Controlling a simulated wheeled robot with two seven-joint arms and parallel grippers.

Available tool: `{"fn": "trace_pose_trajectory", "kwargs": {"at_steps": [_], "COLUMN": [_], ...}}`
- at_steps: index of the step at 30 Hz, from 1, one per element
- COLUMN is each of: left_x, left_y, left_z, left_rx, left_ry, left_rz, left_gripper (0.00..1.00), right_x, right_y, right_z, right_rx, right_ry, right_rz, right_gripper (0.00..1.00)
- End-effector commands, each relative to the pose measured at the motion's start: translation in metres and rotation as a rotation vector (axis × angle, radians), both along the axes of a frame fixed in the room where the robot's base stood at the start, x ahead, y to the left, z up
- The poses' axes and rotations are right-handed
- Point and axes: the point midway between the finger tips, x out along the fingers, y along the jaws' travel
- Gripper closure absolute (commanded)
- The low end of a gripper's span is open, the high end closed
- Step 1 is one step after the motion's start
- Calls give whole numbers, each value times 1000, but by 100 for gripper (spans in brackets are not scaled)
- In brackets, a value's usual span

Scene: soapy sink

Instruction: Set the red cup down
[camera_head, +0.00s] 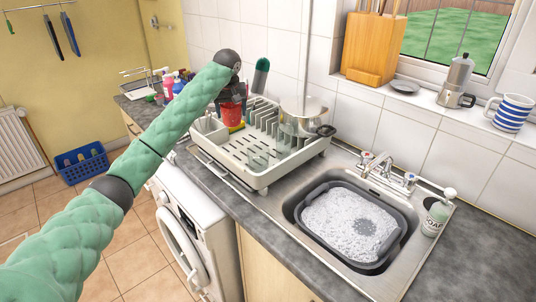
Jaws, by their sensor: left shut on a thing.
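The red cup (231,115) is at the far left end of the white dish rack (263,180), beside the dark end of my left arm. It looks upright. My left gripper (236,93) is small and dark here, at the cup's top, and is shut on the red cup. The fingers are hard to make out, and my arm is in front of part of this area. I cannot tell whether the cup's base touches the rack. My right gripper is not in view.
A steel pot (301,117) sits in the rack's right part. Right of the rack is the sink with a grey basin (388,262) of suds, a tap (376,164) and a soap bottle (437,215). Several bottles stand behind my arm. The front counter strip (225,197) is clear.

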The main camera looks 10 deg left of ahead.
Motion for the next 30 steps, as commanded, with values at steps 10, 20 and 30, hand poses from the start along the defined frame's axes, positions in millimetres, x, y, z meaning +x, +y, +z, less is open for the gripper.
{"fn": "trace_pose_trajectory", "kwargs": {"at_steps": [10, 20, 30], "left_x": [9, 9, 9], "left_y": [22, 21, 21], "left_z": [-36, -82, -111], "left_rx": [1, 0, 0], "left_ry": [1, -1, -1], "left_rz": [34, 31, 30], "left_gripper": [60, 60, 60], "right_x": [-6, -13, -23], "right_y": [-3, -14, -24], "right_z": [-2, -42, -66], "right_rx": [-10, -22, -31], "right_ry": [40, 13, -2], "right_rz": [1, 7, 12], "right_gripper": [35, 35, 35]}}
